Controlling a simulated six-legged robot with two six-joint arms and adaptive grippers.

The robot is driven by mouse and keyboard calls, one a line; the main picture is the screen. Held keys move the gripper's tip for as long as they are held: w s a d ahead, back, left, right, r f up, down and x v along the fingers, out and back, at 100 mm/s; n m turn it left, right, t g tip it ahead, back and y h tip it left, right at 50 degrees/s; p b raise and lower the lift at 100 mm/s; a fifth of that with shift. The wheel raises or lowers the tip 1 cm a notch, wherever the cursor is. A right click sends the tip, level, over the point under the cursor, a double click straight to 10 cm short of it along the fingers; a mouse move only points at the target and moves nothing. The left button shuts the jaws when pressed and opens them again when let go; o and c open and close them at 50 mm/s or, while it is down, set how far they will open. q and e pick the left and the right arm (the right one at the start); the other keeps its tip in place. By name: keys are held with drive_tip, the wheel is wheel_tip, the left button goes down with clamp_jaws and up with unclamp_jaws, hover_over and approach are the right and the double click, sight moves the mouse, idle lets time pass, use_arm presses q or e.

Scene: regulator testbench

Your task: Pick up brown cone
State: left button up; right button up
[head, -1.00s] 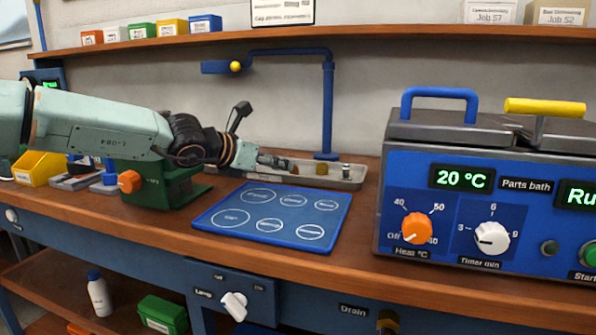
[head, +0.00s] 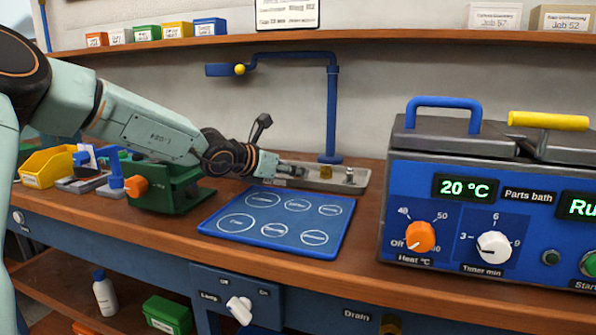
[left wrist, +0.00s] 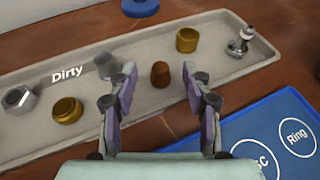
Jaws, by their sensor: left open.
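The brown cone (left wrist: 160,74) stands in the tray marked "Dirty" (left wrist: 60,50), seen in the left wrist view. My left gripper (left wrist: 155,90) is open, with its two fingers on either side of the cone in that picture and the cone a little beyond the middle of the gap. I cannot tell how far the fingertips are above it. In the head view, my left gripper (head: 290,171) reaches over the left part of the tray (head: 358,184), and the cone is hidden there. My right gripper is in no view.
The tray also holds a brass ring (left wrist: 67,109), a brass cup (left wrist: 187,40), a grey metal nut (left wrist: 20,99) and a silver fitting (left wrist: 240,42). A blue mat with circles (head: 275,244) lies in front. A blue parts bath (head: 490,215) stands right, a green vise (head: 180,190) left.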

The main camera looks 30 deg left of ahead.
use_arm(q)
drive_tip(key=shift+p+x, duration=0.85)
drive_tip(key=shift+x, duration=0.7)
clamp_jaws()
